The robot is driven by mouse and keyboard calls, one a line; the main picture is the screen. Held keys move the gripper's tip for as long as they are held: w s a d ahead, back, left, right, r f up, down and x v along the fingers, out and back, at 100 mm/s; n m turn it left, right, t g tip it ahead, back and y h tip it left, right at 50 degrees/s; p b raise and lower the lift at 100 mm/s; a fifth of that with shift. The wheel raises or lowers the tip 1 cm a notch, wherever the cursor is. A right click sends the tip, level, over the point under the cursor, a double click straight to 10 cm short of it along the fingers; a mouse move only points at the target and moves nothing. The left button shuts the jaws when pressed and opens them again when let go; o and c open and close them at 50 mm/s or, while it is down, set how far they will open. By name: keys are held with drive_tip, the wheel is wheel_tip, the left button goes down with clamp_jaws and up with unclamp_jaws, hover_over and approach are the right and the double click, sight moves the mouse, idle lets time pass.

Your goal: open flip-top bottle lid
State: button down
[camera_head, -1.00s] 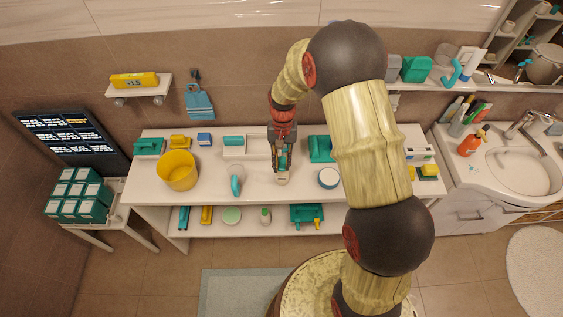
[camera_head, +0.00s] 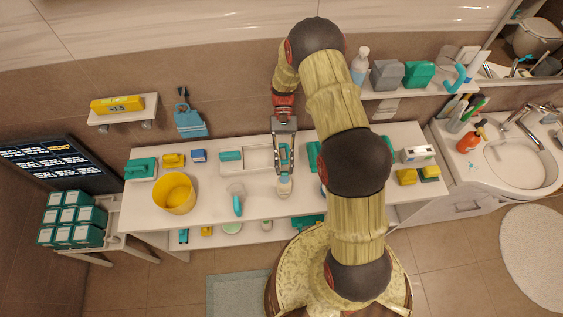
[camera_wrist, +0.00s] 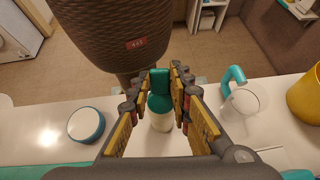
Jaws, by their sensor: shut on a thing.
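A small bottle with a white body (camera_wrist: 161,124) and a teal top (camera_wrist: 160,80) stands upright on the white table. It also shows in the head view (camera_head: 285,188), just below my fingers. In the wrist view a narrow teal part rises above the bottle's rounded teal shoulder. My gripper (camera_wrist: 160,88) has its fingers on both sides of this teal part and is shut on it. The gripper also shows in the head view (camera_head: 284,166). The fingers partly hide the top, so I cannot tell how far the lid is lifted.
A clear cup with a teal handle (camera_head: 238,200) stands left of the bottle, and a yellow bucket (camera_head: 174,194) farther left. A round white-and-teal container (camera_wrist: 86,124) stands on the other side. A tray (camera_head: 262,158) lies behind. The table around the bottle's base is clear.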

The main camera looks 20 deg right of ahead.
drive_tip(key=shift+d+f+g, duration=0.1)
drive_tip(key=shift+f+g, duration=0.05)
drive_tip(key=shift+g, duration=0.25)
drive_tip(key=c, duration=2)
unclamp_jaws()
drive_tip(key=shift+c, duration=0.2)
drive_tip(key=o, duration=0.4)
drive_tip(key=shift+w, duration=0.15)
wheel_tip(320, 180, up, 10)
drive_tip(key=shift+r, duration=0.1)
